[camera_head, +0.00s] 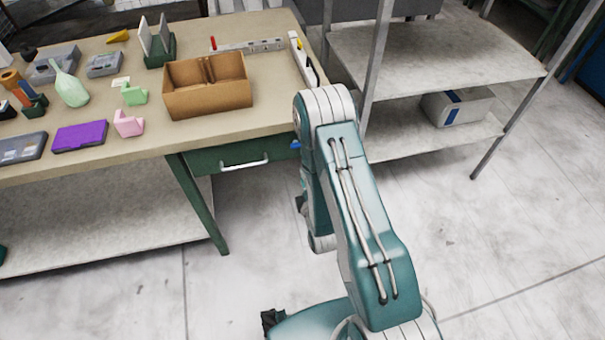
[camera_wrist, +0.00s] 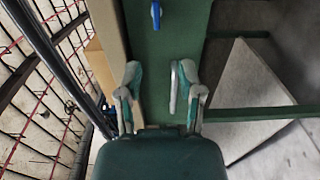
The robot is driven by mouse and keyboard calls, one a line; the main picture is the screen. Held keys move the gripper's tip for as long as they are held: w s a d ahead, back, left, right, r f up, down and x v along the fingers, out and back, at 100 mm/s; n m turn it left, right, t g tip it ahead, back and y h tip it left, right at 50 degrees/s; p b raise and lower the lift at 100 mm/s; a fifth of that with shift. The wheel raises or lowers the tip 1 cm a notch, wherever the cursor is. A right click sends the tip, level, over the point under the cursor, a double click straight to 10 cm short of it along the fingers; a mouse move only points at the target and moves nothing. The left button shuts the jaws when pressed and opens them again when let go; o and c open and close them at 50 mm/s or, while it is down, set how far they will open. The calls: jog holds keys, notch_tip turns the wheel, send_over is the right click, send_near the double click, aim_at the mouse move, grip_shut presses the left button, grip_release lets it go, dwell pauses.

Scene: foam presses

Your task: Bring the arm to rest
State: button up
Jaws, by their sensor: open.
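My arm (camera_head: 355,210) reaches up from the bottom of the head view and bends at its top near the right end of the workbench. My gripper itself is not clearly visible there, hidden behind the arm. In the wrist view my gripper (camera_wrist: 159,82) is open, its two fingers apart with nothing held between them. Behind the fingers is a green drawer front with a pale handle (camera_wrist: 173,88), close to the right finger in the picture. I cannot tell whether they touch.
The workbench (camera_head: 215,135) carries an open cardboard box (camera_head: 208,105), a purple case (camera_head: 80,136), a pale green bottle (camera_head: 70,89) and other small items. Its green drawer (camera_head: 215,158) looks shut. A metal shelf (camera_head: 435,55) stands to the right. Floor at lower right is clear.

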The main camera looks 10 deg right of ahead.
jog(key=w+r+m+g, duration=0.3)
jog(key=w+r+m, duration=0.15)
jog(key=r, duration=0.55)
jog(key=s+r+m+g, duration=0.3)
jog(key=r+m, duration=0.2)
jog(key=r, duration=0.6)
jog(key=s+r+m+g, duration=0.3)
jog(key=s+r, duration=0.3)
jog(key=s, duration=0.7)
jog(key=s+r+m+g, duration=0.3)
jog(key=s+r+m, duration=0.2)
jog(key=s, duration=0.8)
jog(key=shift+d+r+m, duration=0.35)
jog(key=shift+d+r, duration=0.05)
jog(key=shift+r, duration=0.05)
